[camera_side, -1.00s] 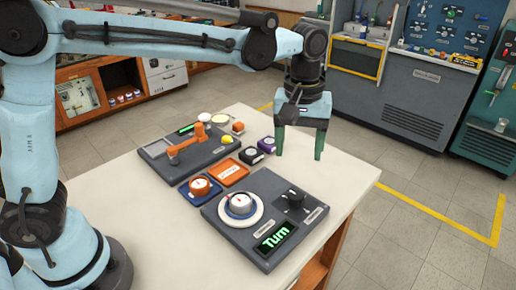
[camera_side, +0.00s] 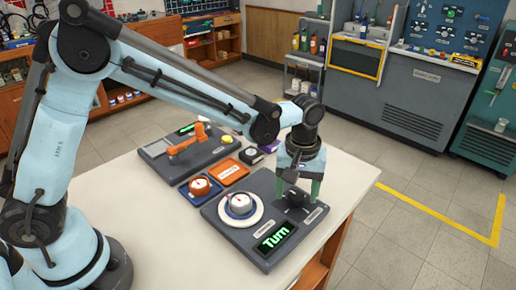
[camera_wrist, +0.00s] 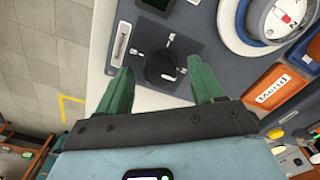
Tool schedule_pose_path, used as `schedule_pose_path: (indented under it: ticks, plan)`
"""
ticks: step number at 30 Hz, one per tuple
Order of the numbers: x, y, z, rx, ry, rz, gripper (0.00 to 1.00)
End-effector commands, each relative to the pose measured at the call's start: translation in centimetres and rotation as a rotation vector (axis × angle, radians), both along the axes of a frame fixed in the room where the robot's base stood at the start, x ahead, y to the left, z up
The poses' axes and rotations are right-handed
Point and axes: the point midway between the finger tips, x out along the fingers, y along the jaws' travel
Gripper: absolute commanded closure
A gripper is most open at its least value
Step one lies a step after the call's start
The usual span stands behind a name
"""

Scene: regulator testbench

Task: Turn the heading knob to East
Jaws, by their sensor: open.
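The black knob (camera_wrist: 161,67) sits on the dark grey panel (camera_wrist: 195,18), with small pale marks around it. I cannot read the marks, so its heading is unclear. In the side view the knob (camera_side: 295,200) is partly hidden by my gripper (camera_side: 298,194). In the wrist view my gripper (camera_wrist: 160,66) is open, with one green finger on each side of the knob and visible gaps. It holds nothing. I cannot tell how far the fingertips are above the panel.
A silver dial (camera_side: 240,204) on a white ring is left of the knob. The table's right edge is close.

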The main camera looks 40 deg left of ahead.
Motion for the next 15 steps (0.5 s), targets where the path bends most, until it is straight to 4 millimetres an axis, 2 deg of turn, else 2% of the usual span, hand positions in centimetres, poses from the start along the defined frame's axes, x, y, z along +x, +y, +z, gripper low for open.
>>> schedule_pose_path:
  ticks: [11,15]
  plan:
    - [0.0,0.0,-0.55,0.0,0.0,0.0,0.33]
    - [-0.01,0.01,-0.54,0.0,0.0,0.0,0.54]
